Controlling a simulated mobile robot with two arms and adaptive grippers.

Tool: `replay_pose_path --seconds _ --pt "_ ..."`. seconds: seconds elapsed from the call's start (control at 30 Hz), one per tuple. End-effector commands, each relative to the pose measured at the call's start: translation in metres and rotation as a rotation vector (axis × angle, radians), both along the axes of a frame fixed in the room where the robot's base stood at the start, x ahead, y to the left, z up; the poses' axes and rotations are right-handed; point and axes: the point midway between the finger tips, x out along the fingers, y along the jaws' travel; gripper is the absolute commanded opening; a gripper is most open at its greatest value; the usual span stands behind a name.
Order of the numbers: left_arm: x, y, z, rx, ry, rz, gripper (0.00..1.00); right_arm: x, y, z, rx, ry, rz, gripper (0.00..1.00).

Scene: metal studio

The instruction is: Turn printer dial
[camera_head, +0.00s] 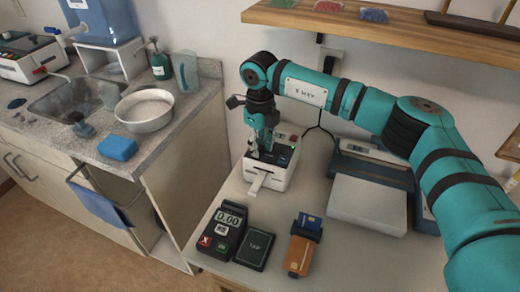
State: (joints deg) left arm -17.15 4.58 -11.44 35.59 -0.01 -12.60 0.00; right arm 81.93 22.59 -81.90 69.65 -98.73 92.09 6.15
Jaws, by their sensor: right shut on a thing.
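The printer (275,182) is a small white box with a dark top panel and a paper strip (257,182) hanging from its front. It stands on the light table near the wall. My right gripper (262,146) points down onto the printer's top, its fingers close together at the panel. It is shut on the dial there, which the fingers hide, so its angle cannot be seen. A green light shows on the panel beside the fingers. My left gripper is not in view.
A card terminal (222,232), a dark tap pad (255,249) and an orange card reader (299,257) stand in front of the printer. A scale (368,203) is to the right. A wooden shelf (390,34) hangs above my right arm. A sink counter (180,112) is left.

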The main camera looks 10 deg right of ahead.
Motion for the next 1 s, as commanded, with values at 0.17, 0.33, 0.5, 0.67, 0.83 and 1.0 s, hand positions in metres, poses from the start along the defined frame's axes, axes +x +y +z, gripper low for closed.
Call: replay_pose_path --seconds 0.17,0.33,0.5,0.67,0.83,1.0 --pt "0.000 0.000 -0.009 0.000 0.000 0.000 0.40 0.000 0.000 -0.001 0.001 -0.002 0.127 0.00" --pt "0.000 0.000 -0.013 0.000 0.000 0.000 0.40 0.001 0.000 0.000 0.001 -0.003 0.213 0.00" --pt "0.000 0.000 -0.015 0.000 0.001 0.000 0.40 0.001 0.000 0.000 0.001 -0.003 0.265 0.00" --pt "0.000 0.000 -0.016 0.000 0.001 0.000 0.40 0.001 0.000 0.001 0.001 -0.003 0.288 0.00" --pt "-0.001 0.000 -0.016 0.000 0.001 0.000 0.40 0.001 0.000 0.001 0.001 -0.003 0.293 0.00" --pt "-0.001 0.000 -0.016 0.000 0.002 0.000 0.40 0.001 0.000 0.001 0.001 -0.003 0.293 0.00"
